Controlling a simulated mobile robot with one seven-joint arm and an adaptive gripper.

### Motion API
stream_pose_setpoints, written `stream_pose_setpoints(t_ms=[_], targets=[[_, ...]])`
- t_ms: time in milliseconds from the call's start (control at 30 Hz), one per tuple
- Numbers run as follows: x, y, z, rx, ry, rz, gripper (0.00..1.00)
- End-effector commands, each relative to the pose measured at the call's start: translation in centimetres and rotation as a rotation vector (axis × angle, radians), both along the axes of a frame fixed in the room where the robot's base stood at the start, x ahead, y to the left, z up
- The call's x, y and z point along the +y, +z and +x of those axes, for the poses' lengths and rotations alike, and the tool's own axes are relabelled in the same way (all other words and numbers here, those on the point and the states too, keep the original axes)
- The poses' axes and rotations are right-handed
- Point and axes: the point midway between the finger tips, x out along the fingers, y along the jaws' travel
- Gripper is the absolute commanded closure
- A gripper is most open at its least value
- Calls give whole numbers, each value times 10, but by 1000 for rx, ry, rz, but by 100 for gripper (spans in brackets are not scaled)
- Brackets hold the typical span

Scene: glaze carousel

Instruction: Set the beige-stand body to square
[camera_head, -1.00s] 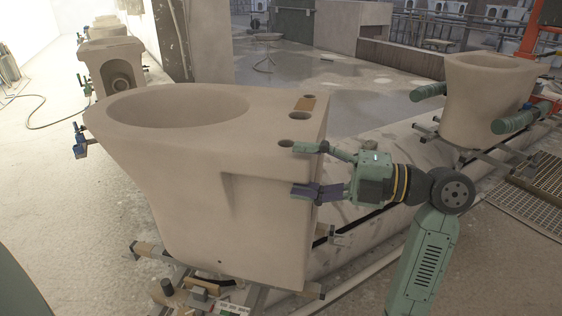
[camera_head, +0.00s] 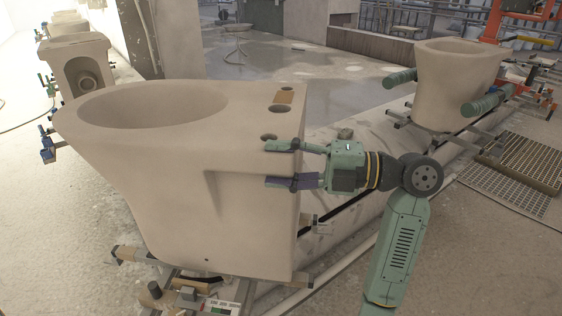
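A large matte beige toilet body (camera_head: 200,220) fills the left and middle of the head view, its wide bowl opening toward the left and its flat back part toward the right. It rests on a low stand with grey bars and beige end blocks (camera_head: 128,254); most of the stand is hidden under it. My gripper (camera_head: 274,164) is at the body's right end, near the upper corner. Its fingers are parted, one above the other, and overlap the near side face in the picture. I cannot tell whether they touch it.
A second beige body (camera_head: 445,85) with green rollers (camera_head: 487,102) beside it stands at the back right. More bodies (camera_head: 80,70) stand in a row at the far left. A floor grate (camera_head: 515,165) lies at right. A small labelled box (camera_head: 222,306) is at the bottom.

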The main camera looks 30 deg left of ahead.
Motion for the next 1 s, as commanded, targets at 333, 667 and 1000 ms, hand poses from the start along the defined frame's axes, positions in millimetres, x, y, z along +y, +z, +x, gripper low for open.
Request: stream_pose_setpoints(t_ms=[333,667,1000], targets=[[0,0,0,0,0,0,79],[0,0,0,0,0,0,100],[-1,-5,1,-3,0,1,100]])
